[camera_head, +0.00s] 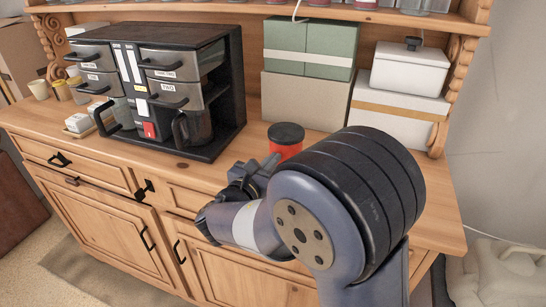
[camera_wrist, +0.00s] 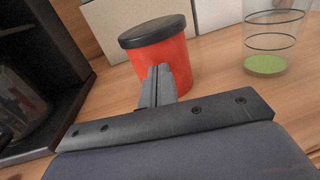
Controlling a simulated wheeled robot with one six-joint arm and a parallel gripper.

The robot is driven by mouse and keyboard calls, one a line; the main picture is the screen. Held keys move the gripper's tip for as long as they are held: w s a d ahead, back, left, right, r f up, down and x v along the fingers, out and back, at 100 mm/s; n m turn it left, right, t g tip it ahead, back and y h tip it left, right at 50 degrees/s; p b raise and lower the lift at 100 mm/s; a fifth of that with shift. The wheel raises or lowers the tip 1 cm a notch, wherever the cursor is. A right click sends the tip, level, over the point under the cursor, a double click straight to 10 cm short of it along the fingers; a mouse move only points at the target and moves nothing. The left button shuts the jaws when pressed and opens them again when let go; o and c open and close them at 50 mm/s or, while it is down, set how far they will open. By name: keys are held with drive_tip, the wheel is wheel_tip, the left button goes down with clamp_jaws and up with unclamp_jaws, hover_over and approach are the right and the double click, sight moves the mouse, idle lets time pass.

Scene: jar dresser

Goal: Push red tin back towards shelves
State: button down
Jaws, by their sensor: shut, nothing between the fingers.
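The red tin (camera_head: 286,139) with a black lid stands upright on the dresser top, right of the black drawer unit and in front of the boxes. In the wrist view the red tin (camera_wrist: 167,65) is just ahead of my gripper (camera_wrist: 160,72). The two fingers are shut together with nothing between them, and their tips overlap the front of the tin. I cannot tell for sure whether they touch it. In the head view my gripper (camera_head: 259,168) is partly hidden behind my own arm, which also covers the dresser top to the right.
The black drawer unit (camera_head: 215,150) stands to the left. A green box (camera_head: 310,45) on a beige box (camera_head: 305,100) and white boxes (camera_head: 410,70) stand at the back. A clear glass (camera_wrist: 272,40) with a green bottom stands right of the tin, with bare wood between.

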sight(286, 146)
drive_tip(key=shift+w+d, duration=0.2)
drive_tip(key=shift+w, duration=0.1)
drive_tip(key=b+x, duration=0.1)
drive_tip(key=x, duration=0.6)
drive_tip(key=shift+s, duration=0.15)
